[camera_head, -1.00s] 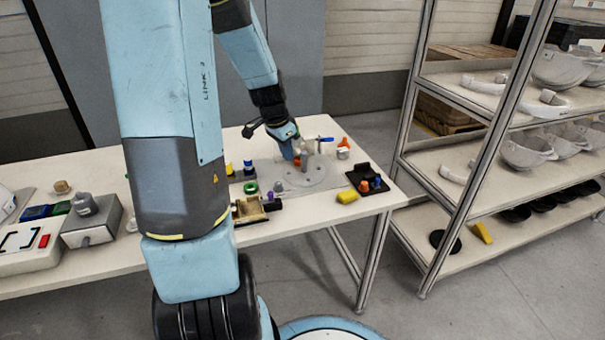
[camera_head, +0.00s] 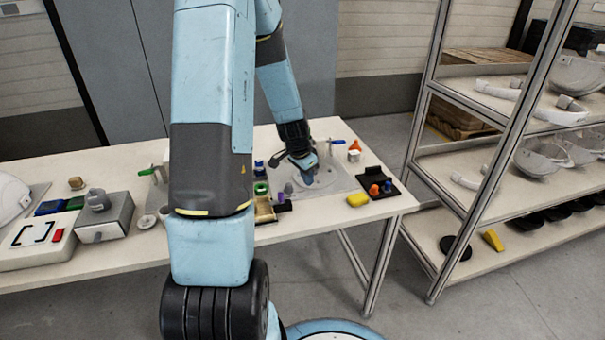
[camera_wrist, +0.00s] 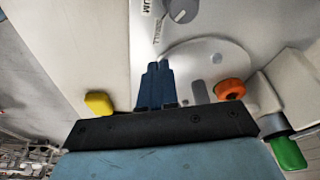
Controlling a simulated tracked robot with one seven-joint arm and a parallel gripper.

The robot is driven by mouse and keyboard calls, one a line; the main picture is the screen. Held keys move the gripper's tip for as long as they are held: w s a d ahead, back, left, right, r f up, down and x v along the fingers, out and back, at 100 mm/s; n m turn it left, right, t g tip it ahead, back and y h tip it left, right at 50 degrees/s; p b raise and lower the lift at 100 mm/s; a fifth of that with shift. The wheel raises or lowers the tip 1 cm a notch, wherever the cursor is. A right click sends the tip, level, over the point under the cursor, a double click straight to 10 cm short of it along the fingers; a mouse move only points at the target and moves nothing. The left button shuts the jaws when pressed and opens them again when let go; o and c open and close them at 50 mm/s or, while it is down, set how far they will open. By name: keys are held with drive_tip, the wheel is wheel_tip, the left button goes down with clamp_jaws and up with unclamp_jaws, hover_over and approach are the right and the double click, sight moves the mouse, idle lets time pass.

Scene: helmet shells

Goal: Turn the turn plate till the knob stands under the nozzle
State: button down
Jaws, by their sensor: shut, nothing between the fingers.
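The turn plate (camera_head: 324,187) is a pale disc lying on the table under my gripper. It also shows in the wrist view (camera_wrist: 200,62), with a grey round spot on it. An orange round piece (camera_wrist: 230,89), which looks like the knob, is at the plate's edge beside a pale block (camera_wrist: 257,97). I cannot tell whether it is under the nozzle; the nozzle itself is not clear in either view. My gripper (camera_head: 309,180) is shut and empty over the plate. Its dark blue fingers (camera_wrist: 156,68) point at the plate's near edge; contact is unclear.
A grey dial (camera_wrist: 183,10) is beside the plate. A yellow block (camera_head: 357,200) and a black holder (camera_head: 378,180) with orange and blue pieces stand to the right. A green handle (camera_wrist: 288,153) sticks out beside the pale block. A shelf rack (camera_head: 470,150) stands right of the table.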

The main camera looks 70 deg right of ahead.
drive_tip(key=shift+s+d+f, duration=0.2)
drive_tip(key=shift+s+d, duration=0.15)
drive_tip(key=shift+d, duration=0.2)
drive_tip(key=shift+s+d+f, duration=0.15)
drive_tip(key=shift+s+d, duration=0.15)
drive_tip(key=shift+d, duration=0.2)
drive_tip(key=shift+w, duration=0.15)
